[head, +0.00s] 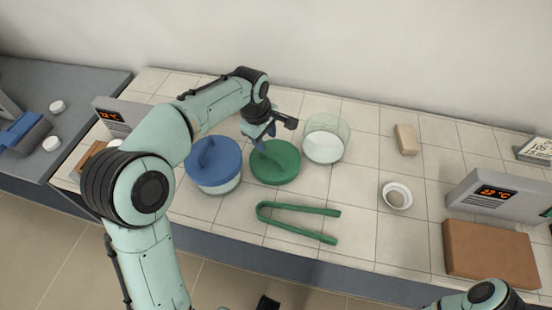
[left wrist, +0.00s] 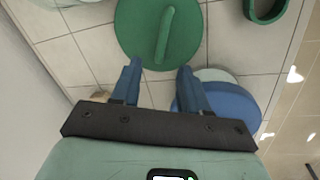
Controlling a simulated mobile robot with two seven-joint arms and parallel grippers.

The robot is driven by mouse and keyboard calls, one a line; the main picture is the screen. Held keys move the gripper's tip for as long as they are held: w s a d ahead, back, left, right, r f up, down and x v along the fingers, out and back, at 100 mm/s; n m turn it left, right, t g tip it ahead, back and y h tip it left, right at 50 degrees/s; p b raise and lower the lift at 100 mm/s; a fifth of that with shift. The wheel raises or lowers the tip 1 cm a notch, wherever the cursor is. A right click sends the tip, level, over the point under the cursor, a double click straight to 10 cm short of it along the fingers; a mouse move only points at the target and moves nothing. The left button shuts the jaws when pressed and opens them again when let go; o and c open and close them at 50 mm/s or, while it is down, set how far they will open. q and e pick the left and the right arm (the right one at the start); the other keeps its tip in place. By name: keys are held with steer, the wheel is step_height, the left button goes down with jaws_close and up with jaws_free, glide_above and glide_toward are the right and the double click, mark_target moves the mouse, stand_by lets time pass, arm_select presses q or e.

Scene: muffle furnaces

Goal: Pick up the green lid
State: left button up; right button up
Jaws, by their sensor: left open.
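The green lid (head: 283,166) is a round disc lying on the tiled bench, between a blue-lidded container and a clear glass dish. A raised bar handle runs across its top, clear in the left wrist view (left wrist: 185,45). My left gripper (head: 264,141) is over the far left part of the lid in the head view. In the left wrist view its two blue fingers (left wrist: 157,72) are apart, with nothing between them, and point toward the lid's near edge. Whether they touch the lid I cannot tell.
The blue-lidded container (head: 224,168) stands close left of the lid. The glass dish (head: 325,144) with white contents stands close right. Green tongs (head: 298,226) lie in front. A small white dish (head: 397,196) and a brown block (head: 490,252) are further right.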

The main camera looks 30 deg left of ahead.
mark_target(268, 153)
arm_select(q)
steer(key=f, duration=0.2)
steer(key=w+f, duration=0.1)
steer(key=f, duration=0.4)
steer(key=shift+w+a+f+b, duration=0.1)
steer(key=shift+w+f+b, duration=0.1)
steer(key=shift+f+b, duration=0.15)
jaws_close()
